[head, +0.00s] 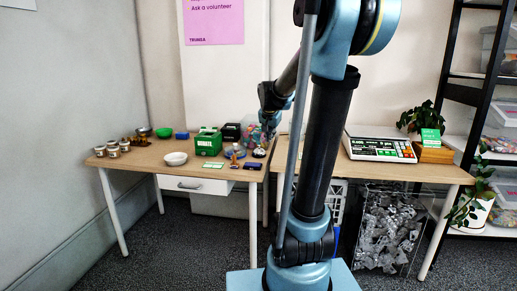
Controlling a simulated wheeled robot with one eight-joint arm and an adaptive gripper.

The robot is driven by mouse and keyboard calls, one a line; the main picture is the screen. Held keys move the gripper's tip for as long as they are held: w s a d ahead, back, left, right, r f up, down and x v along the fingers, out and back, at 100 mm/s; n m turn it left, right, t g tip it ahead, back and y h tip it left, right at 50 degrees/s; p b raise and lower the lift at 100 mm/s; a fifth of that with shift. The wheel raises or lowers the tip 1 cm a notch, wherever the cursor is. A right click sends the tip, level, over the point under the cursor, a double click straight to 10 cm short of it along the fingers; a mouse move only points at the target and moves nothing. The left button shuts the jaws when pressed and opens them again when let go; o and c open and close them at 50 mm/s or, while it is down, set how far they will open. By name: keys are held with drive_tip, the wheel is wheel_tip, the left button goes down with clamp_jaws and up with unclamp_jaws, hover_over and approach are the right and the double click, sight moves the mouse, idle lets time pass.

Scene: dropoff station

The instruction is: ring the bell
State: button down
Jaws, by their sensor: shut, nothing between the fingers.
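The bell (259,153) looks like a small silvery dome near the right end of the left wooden table (140,160). My gripper (267,141) points down over that end of the table, shut and empty. In the picture its tips are just above and slightly right of the bell. From this one view I cannot tell whether they touch it or how far apart they are in depth.
Close to the bell are a small wooden figure (235,158), a dark blue item (253,166) and a green donation box (208,142). A scale (378,146) stands on the right table.

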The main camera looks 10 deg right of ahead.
drive_tip(key=w+m+t, duration=0.2)
drive_tip(key=w+m, duration=0.1)
drive_tip(key=w, duration=1.8)
drive_tip(key=shift+a+r+m, duration=0.4)
drive_tip(key=shift+a+r, duration=0.05)
drive_tip(key=shift+w+f, duration=0.1)
drive_tip(key=shift+f, duration=4.35)
drive_tip(key=shift+f, duration=0.1)
drive_tip(key=shift+f, duration=0.2)
drive_tip(key=shift+f, duration=0.5)
drive_tip(key=shift+r, duration=0.9)
